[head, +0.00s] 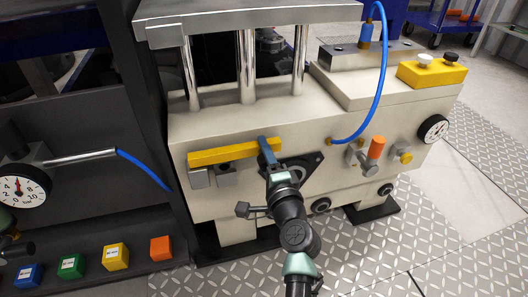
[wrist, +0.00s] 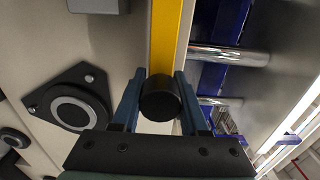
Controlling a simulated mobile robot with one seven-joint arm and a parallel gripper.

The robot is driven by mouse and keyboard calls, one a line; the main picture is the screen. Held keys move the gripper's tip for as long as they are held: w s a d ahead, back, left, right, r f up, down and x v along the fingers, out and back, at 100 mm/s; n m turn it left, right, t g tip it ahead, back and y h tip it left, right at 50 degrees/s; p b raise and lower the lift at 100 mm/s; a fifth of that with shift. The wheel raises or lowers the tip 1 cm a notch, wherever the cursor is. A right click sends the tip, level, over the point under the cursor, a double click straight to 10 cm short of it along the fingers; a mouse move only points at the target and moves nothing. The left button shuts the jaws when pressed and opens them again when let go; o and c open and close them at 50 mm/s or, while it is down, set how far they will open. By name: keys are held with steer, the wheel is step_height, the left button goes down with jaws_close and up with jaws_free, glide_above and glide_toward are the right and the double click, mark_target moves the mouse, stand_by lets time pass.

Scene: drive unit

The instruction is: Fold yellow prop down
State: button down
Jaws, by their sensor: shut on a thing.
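The yellow prop (head: 222,153) is a long yellow bar lying nearly level across the front of the beige drive unit (head: 345,110). In the wrist view the prop (wrist: 170,35) runs from the top edge to a black round knob (wrist: 160,100) at its end. My gripper (head: 265,146) is at the right end of the prop. In the wrist view the blue fingers of my gripper (wrist: 160,77) stand on either side of the knob, shut on that end. In the head view the fingers hide the knob.
Grey blocks (head: 198,178) sit just under the prop's left part. A black flange (head: 303,165) lies close to my gripper. An orange-handled valve (head: 376,148) and a blue hose (head: 384,70) are to the right. Chrome columns (head: 246,65) rise above.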

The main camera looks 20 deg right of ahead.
steer(key=shift+f, duration=0.25)
steer(key=shift+c, duration=2.3)
jaws_free()
steer(key=shift+o, duration=0.2)
steer(key=shift+r, duration=0.1)
steer(key=s+p, duration=0.3)
steer(key=s, duration=1)
